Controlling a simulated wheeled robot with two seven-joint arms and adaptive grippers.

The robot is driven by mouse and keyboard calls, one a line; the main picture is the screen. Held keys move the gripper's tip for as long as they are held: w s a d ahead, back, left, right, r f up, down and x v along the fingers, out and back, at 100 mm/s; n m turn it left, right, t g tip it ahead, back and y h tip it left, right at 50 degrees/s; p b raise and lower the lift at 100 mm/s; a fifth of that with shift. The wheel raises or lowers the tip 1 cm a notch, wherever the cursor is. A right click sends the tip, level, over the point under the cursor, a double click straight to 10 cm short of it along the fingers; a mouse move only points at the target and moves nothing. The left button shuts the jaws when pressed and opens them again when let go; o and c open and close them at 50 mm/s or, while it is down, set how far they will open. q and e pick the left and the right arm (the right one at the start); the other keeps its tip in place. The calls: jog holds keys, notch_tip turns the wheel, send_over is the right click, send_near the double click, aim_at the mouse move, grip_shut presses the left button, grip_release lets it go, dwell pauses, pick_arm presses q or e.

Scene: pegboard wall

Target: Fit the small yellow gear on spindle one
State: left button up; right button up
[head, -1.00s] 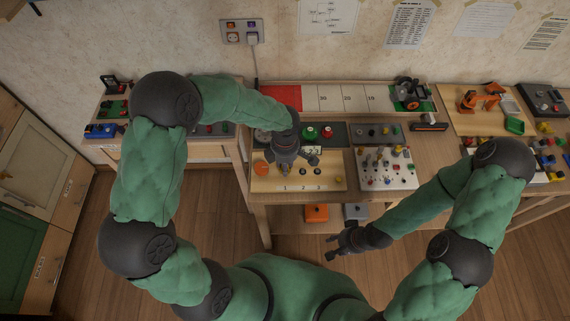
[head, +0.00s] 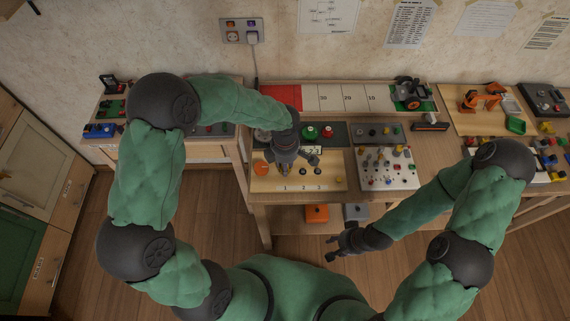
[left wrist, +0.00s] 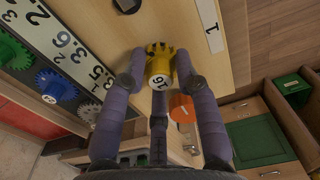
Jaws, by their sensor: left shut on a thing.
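The small yellow gear (left wrist: 159,52) is between the fingers of my left gripper (left wrist: 160,75); its white hub reads "16". In the head view my left gripper (head: 285,168) points down over the left part of the pale spindle board (head: 333,184), near the label "1". A dark post (left wrist: 127,5) shows at the top edge. My right gripper (head: 336,248) is empty, fingers apart, in front of the bench.
An orange disc (left wrist: 181,108) lies at the board's left end. A panel of knobs (head: 388,177) stands to the right. An orange box (head: 316,213) sits on the shelf below.

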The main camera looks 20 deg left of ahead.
pick_arm(q)
jog(key=shift+f+b, duration=0.7)
jog(key=shift+b, duration=0.35)
dwell(0.5)
jog(key=o, duration=1.3)
jog(key=shift+c, duration=0.2)
jog(key=shift+r+p, duration=1.9)
jog(key=shift+r, duration=1.65)
